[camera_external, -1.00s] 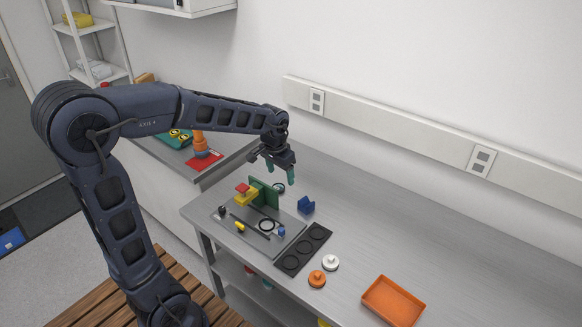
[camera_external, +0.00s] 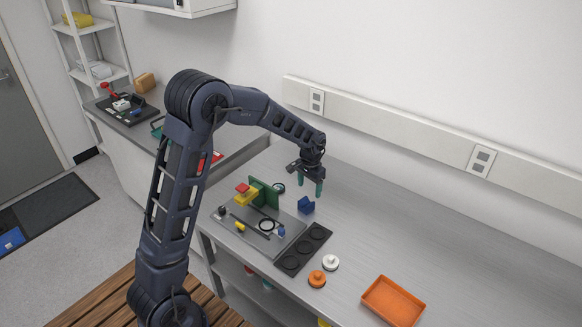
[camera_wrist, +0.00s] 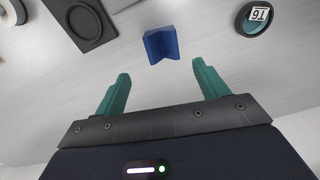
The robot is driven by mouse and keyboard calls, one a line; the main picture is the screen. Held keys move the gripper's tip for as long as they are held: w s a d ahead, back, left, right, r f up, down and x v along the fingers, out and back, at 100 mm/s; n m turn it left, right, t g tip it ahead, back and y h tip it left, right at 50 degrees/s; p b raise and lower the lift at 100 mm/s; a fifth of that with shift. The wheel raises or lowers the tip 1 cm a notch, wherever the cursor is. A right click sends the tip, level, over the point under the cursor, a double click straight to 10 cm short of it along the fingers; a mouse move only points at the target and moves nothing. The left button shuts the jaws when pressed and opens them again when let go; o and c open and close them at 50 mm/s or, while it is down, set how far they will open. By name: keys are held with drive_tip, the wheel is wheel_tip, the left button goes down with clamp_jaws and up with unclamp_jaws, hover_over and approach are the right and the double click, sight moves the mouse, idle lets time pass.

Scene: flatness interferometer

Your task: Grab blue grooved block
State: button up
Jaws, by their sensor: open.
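The blue grooved block (camera_external: 306,206) stands on the grey bench, just behind the interferometer's base plate. In the wrist view the blue grooved block (camera_wrist: 162,45) lies beyond the fingertips, near the middle between them, with its notch facing the gripper. My gripper (camera_external: 308,189) is open and empty, with its two green fingers pointing down above the bench near the block. In the wrist view my gripper (camera_wrist: 162,80) shows its fingers spread wide, apart from the block.
A grey plate (camera_external: 250,237) with a green upright and yellow and red parts lies left of the block. A black tray with round recesses (camera_external: 304,250), orange and white knobs, and an orange bin (camera_external: 393,301) are in front. The bench right of the block is clear.

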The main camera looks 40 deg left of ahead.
hover_over(306, 205)
drive_tip(key=f, duration=0.4)
drive_tip(key=shift+w+d+f, duration=0.15)
drive_tip(key=shift+w+d, duration=0.1)
drive_tip(key=shift+d, duration=0.1)
drive_tip(key=shift+s+a+f, duration=0.15)
drive_tip(key=shift+f, duration=1.15)
drive_tip(key=shift+s+a+f, duration=0.1)
drive_tip(key=shift+a+f, duration=0.05)
drive_tip(key=shift+f, duration=1.15)
drive_tip(key=shift+c, duration=0.4)
drive_tip(key=c, duration=1.1)
drive_tip(key=shift+r, duration=0.1)
drive_tip(key=shift+c, duration=0.2)
